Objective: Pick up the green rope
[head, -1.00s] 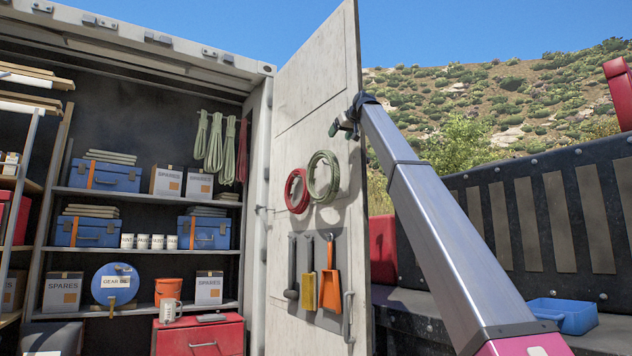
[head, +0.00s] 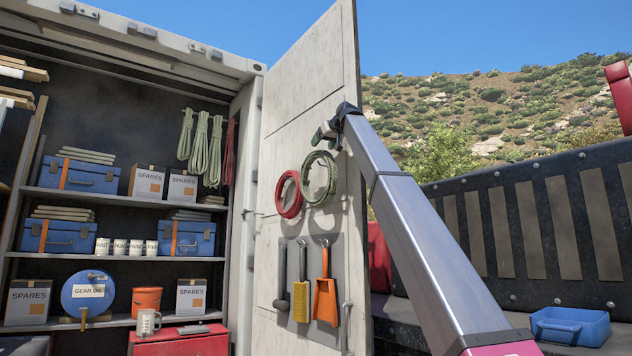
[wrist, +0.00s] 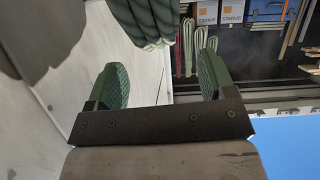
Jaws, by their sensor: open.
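A coiled green rope (head: 334,180) hangs on the open container door, to the right of a coiled red rope. In the wrist view the green coil (wrist: 148,22) shows large at the top, partly cut off, beyond my fingertips and roughly in line with the gap. My gripper (head: 326,134) is open and empty, just above the top of the coil in the head view. In the wrist view (wrist: 158,62) its two green textured fingers are spread with nothing between them.
The door (head: 300,100) is close beside my gripper. The red coil (head: 279,195) hangs to the left; an orange scoop (head: 326,300) and other tools hang below. Paler green ropes (head: 200,145) hang inside the container. A blue tray (head: 570,328) stands at right.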

